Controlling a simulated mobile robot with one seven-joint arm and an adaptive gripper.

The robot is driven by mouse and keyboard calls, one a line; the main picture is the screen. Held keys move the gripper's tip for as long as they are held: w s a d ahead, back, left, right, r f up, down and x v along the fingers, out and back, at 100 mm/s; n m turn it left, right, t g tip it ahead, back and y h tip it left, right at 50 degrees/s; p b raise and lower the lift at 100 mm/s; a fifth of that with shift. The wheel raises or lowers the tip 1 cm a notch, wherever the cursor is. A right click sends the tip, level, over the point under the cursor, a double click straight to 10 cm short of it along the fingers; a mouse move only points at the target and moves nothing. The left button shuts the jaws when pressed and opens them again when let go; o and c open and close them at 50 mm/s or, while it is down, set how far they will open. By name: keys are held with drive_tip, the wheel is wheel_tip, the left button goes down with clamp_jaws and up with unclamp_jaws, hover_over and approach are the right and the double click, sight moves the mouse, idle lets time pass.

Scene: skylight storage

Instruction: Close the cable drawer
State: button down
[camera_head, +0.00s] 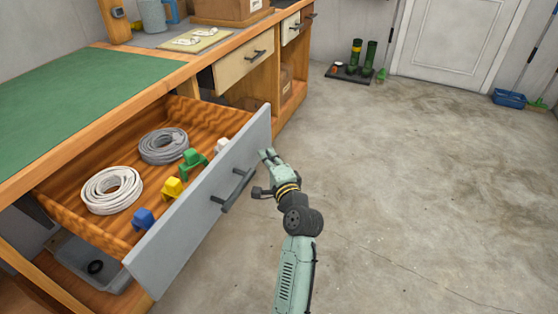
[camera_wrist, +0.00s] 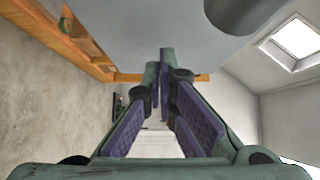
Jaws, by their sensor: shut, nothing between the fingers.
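The cable drawer (camera_head: 215,190) is pulled well out of the workbench, with a grey front and a dark bar handle (camera_head: 237,190). Inside lie a white cable coil (camera_head: 111,190), a grey cable coil (camera_head: 164,146), and blue, yellow, green and white plugs. My gripper (camera_head: 266,154) is in front of the drawer front's right part, beyond the handle; I cannot tell whether it touches. In the wrist view my gripper (camera_wrist: 162,62) is shut and empty, with the grey drawer front (camera_wrist: 150,25) close alongside and part of the dark handle (camera_wrist: 245,12) at the top.
The green-topped bench (camera_head: 75,95) runs along the left. A grey bin (camera_head: 85,262) is below. Boots (camera_head: 363,55) stand on a mat by the door (camera_head: 452,38). The concrete floor to the right is clear.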

sight(173, 130)
drive_tip(key=shift+w+a, duration=0.15)
drive_tip(key=shift+a, duration=0.3)
drive_tip(key=shift+a, duration=0.1)
drive_tip(key=w+a+p, duration=0.1)
drive_tip(key=w+a, duration=0.3)
drive_tip(key=a, duration=0.6)
drive_tip(key=w+a+p, duration=0.2)
drive_tip(key=w+a, duration=0.1)
drive_tip(key=a, duration=0.8)
drive_tip(key=w+a+p, duration=0.2)
drive_tip(key=w+a, duration=0.2)
drive_tip(key=a, duration=0.6)
drive_tip(key=shift+w+a, duration=0.3)
drive_tip(key=shift+a, duration=0.05)
drive_tip(key=shift+d, duration=0.15)
